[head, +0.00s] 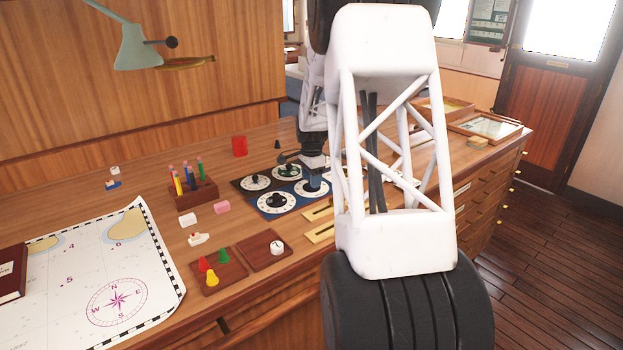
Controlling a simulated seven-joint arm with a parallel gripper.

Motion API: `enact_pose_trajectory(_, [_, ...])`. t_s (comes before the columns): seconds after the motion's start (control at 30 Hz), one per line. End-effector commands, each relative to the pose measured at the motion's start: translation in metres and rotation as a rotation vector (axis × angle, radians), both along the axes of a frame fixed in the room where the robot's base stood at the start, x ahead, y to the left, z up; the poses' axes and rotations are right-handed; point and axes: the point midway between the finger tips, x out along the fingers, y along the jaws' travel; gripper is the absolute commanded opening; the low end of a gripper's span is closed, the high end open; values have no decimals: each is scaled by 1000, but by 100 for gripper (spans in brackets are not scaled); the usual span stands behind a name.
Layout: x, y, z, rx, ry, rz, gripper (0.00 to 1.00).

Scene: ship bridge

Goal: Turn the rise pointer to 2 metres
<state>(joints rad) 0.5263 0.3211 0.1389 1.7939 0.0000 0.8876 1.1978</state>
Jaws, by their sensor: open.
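A dark panel with several round dials lies on the wooden desk; its bare edge shows at the front left (247,199).
Trays with pegs (219,281) and a white knob (277,247) lie in front. A chart (80,270) covers the left. My arm blocks the right side.

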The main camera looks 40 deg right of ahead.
Motion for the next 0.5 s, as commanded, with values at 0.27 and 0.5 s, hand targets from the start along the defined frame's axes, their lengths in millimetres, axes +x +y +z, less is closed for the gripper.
enact_pose_trajectory(0.27, [0,0,0,0,0,0,37])
enact_pose_trajectory(0.5, [0,0,0,0,0,0,1])
